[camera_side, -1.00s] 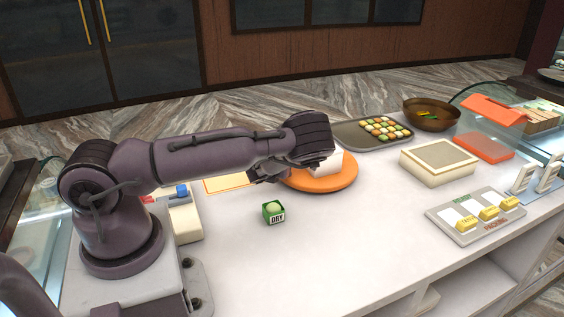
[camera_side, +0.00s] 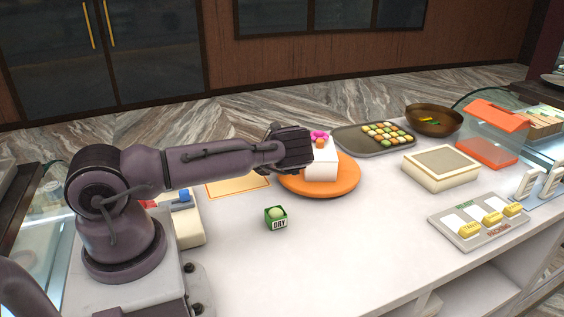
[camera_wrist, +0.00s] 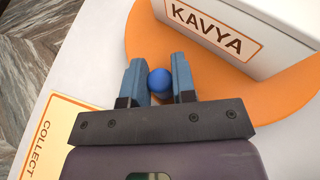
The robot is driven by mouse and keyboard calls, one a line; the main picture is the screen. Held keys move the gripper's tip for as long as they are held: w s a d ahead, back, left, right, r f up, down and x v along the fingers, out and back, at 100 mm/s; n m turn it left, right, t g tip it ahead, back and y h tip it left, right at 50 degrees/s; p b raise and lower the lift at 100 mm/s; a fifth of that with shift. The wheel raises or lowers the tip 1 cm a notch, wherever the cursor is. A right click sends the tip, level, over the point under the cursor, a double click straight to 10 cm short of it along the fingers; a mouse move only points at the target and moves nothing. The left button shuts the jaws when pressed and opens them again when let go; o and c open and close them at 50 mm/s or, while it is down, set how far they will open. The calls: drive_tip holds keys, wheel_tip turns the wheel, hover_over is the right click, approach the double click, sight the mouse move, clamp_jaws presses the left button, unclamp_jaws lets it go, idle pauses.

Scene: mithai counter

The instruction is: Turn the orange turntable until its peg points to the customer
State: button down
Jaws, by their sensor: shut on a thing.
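The orange turntable (camera_side: 345,183) lies flat on the white counter and also shows in the wrist view (camera_wrist: 145,30). A white box (camera_side: 322,166) stands on it; the wrist view shows its label, KAVYA (camera_wrist: 215,32). A round blue peg (camera_wrist: 159,80) stands near the turntable's rim. My gripper (camera_wrist: 158,72) is shut on this peg, one grey-blue finger on each side. In the side view my wrist is at the turntable's left edge, and the peg and fingertips are hidden there.
A yellow-bordered COLLECT mat (camera_wrist: 52,135) lies beside the turntable. A green DRY cube (camera_side: 276,217) sits in front. A sweets tray (camera_side: 350,140) and brown bowl (camera_side: 433,121) are behind; a cream box (camera_side: 440,168) is to the right. The front middle counter is clear.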

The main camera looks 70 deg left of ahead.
drive_tip(key=shift+w+a+m+t+h, duration=0.2)
drive_tip(key=shift+w+a+m+h, duration=0.05)
drive_tip(key=shift+a+m+h, duration=0.3)
drive_tip(key=shift+w+a+m+t+h, duration=0.2)
drive_tip(key=shift+a+m+h, duration=0.25)
drive_tip(key=shift+h, duration=0.1)
drive_tip(key=shift+w+a+m+h, duration=0.45)
drive_tip(key=shift+m+h, duration=0.15)
drive_tip(key=shift+h, duration=0.1)
drive_tip(key=shift+w+a+m+h, duration=0.3)
drive_tip(key=shift+a+m+h, duration=0.1)
drive_tip(key=shift+m+h, duration=0.25)
drive_tip(key=shift+w+a+m+h, duration=0.35)
drive_tip(key=shift+w+m+h, duration=0.15)
drive_tip(key=shift+h, duration=0.2)
drive_tip(key=shift+w+a+m+h, duration=0.3)
drive_tip(key=shift+w+m+h, duration=0.1)
drive_tip(key=shift+m+h, duration=0.2)
drive_tip(key=shift+w+a+m+g+h, duration=0.2)
drive_tip(key=shift+w+m+h, duration=0.25)
drive_tip(key=shift+h, duration=0.1)
drive_tip(key=shift+w+a+m+g+h, duration=0.2)
drive_tip(key=shift+w+m+h, duration=0.2)
drive_tip(key=shift+h, duration=0.1)
drive_tip(key=shift+w, duration=0.1)
drive_tip(key=c, duration=0.9)
unclamp_jaws()
drive_tip(key=shift+c, duration=0.2)
